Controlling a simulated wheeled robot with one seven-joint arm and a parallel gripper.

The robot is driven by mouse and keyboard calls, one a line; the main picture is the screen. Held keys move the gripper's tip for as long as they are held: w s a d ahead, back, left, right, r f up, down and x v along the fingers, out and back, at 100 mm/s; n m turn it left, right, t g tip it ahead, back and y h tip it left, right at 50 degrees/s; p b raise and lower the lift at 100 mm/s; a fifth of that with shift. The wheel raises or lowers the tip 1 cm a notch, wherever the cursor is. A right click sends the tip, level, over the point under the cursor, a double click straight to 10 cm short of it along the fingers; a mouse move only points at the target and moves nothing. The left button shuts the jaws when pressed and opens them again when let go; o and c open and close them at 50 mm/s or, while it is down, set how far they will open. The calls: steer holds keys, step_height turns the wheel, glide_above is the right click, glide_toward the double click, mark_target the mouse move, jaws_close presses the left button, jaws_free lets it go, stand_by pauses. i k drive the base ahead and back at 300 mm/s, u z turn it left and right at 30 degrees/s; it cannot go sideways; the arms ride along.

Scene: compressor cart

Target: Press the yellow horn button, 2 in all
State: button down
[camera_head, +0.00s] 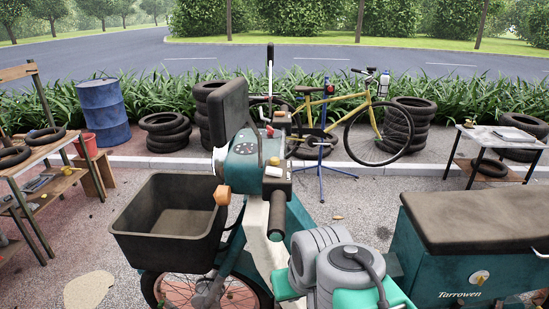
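A teal motor cart (243,160) with a handlebar stands in the middle of the camera_head view. A black handlebar grip (277,213) points towards me. An orange lamp (222,195) sits to the left of the grip. My gripper is not in view, so its state and its distance from the switch box are hidden.
A black bin (170,258) is at the front left of the cart. A dark mirror (230,114) rises above the handlebar. A teal box with a black seat (475,275) fills the right. Grey rounded parts (345,268) stand close in front, lower middle.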

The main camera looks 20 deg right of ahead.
mark_target(273, 160)
steer(key=k, duration=0.5)
steer(key=u, duration=1.9)
steer(key=k, duration=0.7)
steer(key=z, duration=0.75)
steer(key=i, duration=0.5)
